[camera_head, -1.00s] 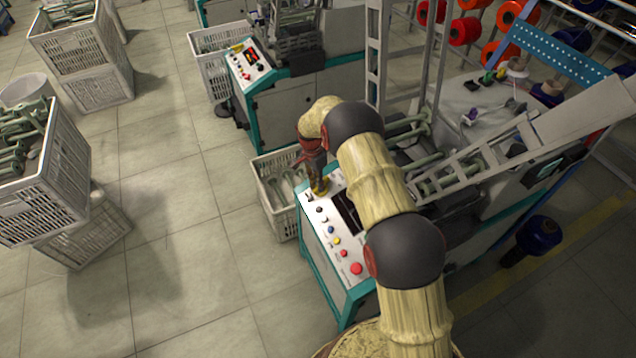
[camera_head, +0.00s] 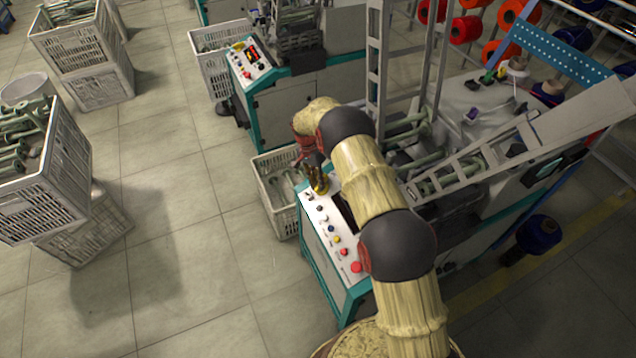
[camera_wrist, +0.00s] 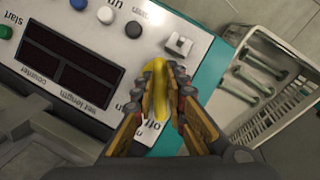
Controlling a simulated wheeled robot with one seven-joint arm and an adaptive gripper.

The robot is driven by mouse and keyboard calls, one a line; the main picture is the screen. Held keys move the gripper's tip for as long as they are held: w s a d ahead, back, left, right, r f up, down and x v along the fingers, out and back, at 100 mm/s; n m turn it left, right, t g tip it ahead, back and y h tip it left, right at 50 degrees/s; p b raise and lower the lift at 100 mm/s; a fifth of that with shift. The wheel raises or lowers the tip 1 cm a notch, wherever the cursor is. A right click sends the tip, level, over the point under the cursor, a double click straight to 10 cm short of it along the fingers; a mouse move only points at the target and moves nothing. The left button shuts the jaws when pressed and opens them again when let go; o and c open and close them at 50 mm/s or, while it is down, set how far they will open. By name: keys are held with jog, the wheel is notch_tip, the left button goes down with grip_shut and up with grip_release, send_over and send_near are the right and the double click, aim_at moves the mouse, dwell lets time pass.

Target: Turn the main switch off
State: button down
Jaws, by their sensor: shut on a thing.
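The main switch shows as a yellow knob (camera_wrist: 157,92) on the light control panel (camera_wrist: 98,28), near its teal edge. In the wrist view my gripper (camera_wrist: 160,78) has both fingers closed around the yellow knob, which covers much of its shape. In the head view my gripper (camera_head: 318,183) is at the far end of the panel (camera_head: 337,238). The knob's exact turn angle cannot be told.
A grey rocker switch (camera_wrist: 178,45) and a white button (camera_wrist: 105,15) sit close to my fingers. A red button (camera_head: 357,267) is at the panel's near end. A white crate (camera_head: 277,205) of bobbins stands beside the machine.

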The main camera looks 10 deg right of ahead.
jog(key=c, duration=1.8)
grip_release()
jog(key=v, duration=1.2)
